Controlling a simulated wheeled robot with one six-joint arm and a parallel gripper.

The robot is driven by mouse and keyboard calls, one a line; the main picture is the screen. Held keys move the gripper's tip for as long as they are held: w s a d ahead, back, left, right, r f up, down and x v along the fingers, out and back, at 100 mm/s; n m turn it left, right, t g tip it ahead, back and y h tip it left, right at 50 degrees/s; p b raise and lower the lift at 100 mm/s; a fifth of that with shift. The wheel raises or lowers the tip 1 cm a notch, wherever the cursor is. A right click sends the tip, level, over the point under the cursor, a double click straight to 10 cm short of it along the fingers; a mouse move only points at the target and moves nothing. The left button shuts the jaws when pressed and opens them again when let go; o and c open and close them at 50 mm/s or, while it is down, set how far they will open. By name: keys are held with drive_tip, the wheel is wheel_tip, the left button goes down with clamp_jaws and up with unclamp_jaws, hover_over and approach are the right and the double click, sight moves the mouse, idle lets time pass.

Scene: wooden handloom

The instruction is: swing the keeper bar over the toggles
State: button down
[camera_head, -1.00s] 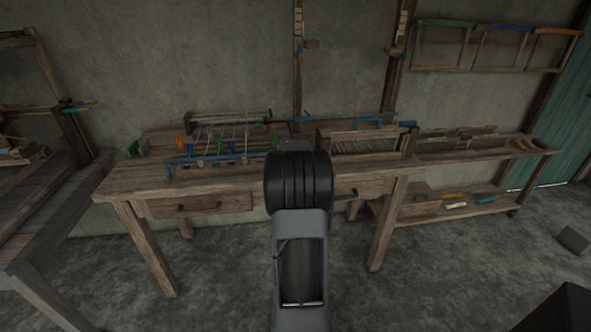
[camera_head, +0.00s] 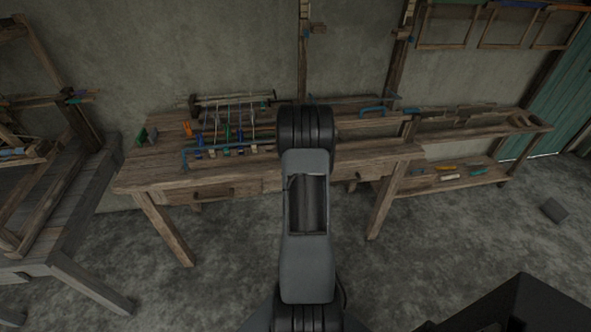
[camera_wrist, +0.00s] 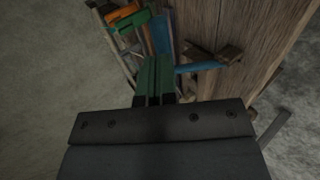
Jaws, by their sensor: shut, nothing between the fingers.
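A blue bar (camera_head: 222,149), which looks like the keeper bar, lies along the front of a small frame on the left part of the workbench. Its left end has a raised blue piece. Behind it stand several coloured upright pieces, among them an orange one (camera_head: 187,129), which seem to be the toggles. In the wrist view my gripper (camera_wrist: 154,78) is shut and empty, its green fingers together. A blue rod (camera_wrist: 200,67) shows just right of the fingertips, and orange (camera_wrist: 124,14) and blue pieces lie beyond. I cannot tell whether the fingers touch anything. My arm hides my gripper in the head view.
The wooden workbench (camera_head: 150,178) has a bare front strip. A blue handle (camera_head: 371,110) is on its right part. A shelf (camera_head: 470,122) stands at the right, another wooden frame (camera_head: 50,190) at the left. The grey floor in front is open.

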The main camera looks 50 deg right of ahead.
drive_tip(key=shift+w+d+f+p, duration=0.1)
drive_tip(key=shift+w+d+p, duration=0.25)
drive_tip(key=shift+w+d, duration=0.4)
drive_tip(key=shift+d, duration=0.1)
idle(0.3)
drive_tip(key=s+a+r+p, duration=0.2)
drive_tip(key=r, duration=0.4)
drive_tip(key=s+a+r+p, duration=0.2)
drive_tip(key=s+a+r, duration=0.1)
drive_tip(key=r, duration=0.2)
drive_tip(key=shift+s+r, duration=0.35)
drive_tip(key=shift+r, duration=0.05)
